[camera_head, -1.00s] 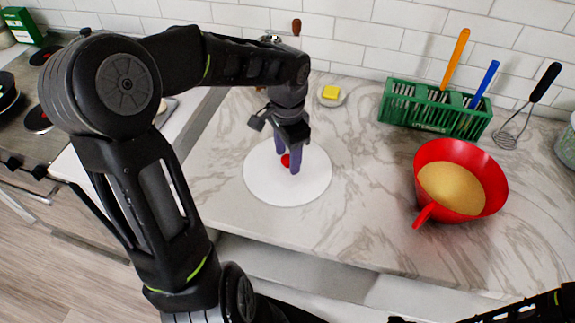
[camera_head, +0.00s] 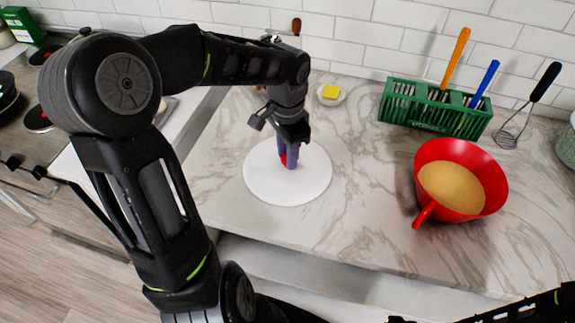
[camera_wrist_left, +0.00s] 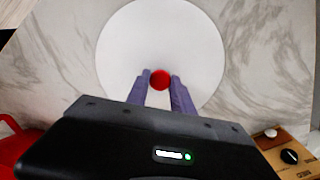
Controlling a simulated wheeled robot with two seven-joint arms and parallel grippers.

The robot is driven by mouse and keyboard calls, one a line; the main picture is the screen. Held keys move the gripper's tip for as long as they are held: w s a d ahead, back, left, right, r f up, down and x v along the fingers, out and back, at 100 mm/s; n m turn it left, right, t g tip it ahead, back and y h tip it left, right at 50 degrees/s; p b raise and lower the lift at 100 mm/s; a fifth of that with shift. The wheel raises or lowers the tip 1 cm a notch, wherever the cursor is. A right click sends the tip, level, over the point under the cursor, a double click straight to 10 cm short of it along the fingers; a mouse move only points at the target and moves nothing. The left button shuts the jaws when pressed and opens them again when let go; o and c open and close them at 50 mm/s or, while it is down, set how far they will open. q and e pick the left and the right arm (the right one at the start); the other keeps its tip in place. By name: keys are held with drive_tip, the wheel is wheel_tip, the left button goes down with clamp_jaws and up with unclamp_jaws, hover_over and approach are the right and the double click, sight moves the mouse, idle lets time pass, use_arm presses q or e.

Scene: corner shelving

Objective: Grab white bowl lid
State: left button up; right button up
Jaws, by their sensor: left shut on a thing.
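The white bowl lid (camera_head: 268,187) is a round white disc lying on the marble counter, with a small red knob (camera_wrist_left: 160,79) at its middle. My left gripper (camera_head: 288,165) points down over the lid, its purple fingers shut on the red knob. In the left wrist view the fingers (camera_wrist_left: 160,85) stand on either side of the knob. In the head view the knob is mostly hidden by the fingers. The lid looks flat on the counter. My right gripper does not show clearly; only part of my right arm is at the lower right of the head view.
A red bowl (camera_head: 423,160) with tan contents stands to the right. Behind it are a green utensil rack (camera_head: 436,117) and a whisk (camera_head: 512,130). Butter on a small dish (camera_head: 330,93) lies behind the lid. The stove is at the far left. Counter between lid and red bowl is clear.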

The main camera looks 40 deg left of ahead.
use_arm(q)
clamp_jaws()
wheel_tip(320, 180, up, 10)
drive_tip(key=b, duration=0.1)
idle(0.4)
drive_tip(key=shift+r, duration=0.1)
idle(0.4)
